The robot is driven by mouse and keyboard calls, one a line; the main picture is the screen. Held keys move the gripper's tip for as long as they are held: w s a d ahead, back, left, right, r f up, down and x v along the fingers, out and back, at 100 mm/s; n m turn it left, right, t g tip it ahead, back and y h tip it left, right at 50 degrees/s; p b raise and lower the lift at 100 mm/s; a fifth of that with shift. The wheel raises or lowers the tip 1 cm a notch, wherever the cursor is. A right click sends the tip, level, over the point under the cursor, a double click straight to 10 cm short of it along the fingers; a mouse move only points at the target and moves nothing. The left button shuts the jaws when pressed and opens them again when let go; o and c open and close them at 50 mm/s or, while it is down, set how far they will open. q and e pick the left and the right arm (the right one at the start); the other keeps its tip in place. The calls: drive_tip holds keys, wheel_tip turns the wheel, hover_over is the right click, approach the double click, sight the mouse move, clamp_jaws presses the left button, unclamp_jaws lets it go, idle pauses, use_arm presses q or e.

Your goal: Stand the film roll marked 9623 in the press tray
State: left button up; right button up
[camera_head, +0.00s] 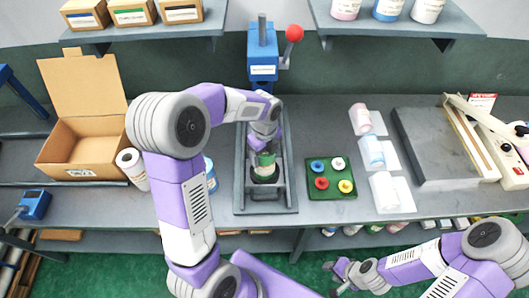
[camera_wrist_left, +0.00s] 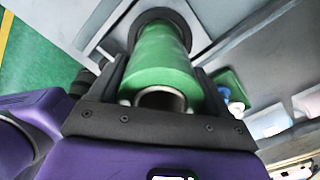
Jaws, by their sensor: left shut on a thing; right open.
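A green film roll (camera_head: 264,166) stands upright, or nearly so, at the grey press tray (camera_head: 268,204) under the blue press (camera_head: 262,62). My left gripper (camera_head: 264,148) reaches down from above and is shut on this roll. In the left wrist view the green roll (camera_wrist_left: 162,68) sits between the two dark fingers, its hollow core facing the camera. Its far end meets a dark round seat (camera_wrist_left: 186,22); whether it bears fully on it I cannot tell. No number on the roll is readable. My right gripper (camera_head: 345,276) is open and empty, low before the bench.
A white roll (camera_head: 131,166) and a partly hidden blue-white roll (camera_head: 210,178) stand left of the tray. An open cardboard box (camera_head: 82,142) is further left. A green board (camera_head: 331,190) with coloured rings and several pale rolls (camera_head: 372,152) lie to the right. The press has a red-knobbed lever (camera_head: 294,33).

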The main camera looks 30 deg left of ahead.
use_arm(q)
drive_tip(key=shift+f, duration=0.1)
drive_tip(key=o, duration=1.5)
drive_tip(key=shift+o, duration=0.2)
wheel_tip(320, 180, up, 8)
drive_tip(key=p, duration=0.1)
drive_tip(key=shift+f, duration=0.2)
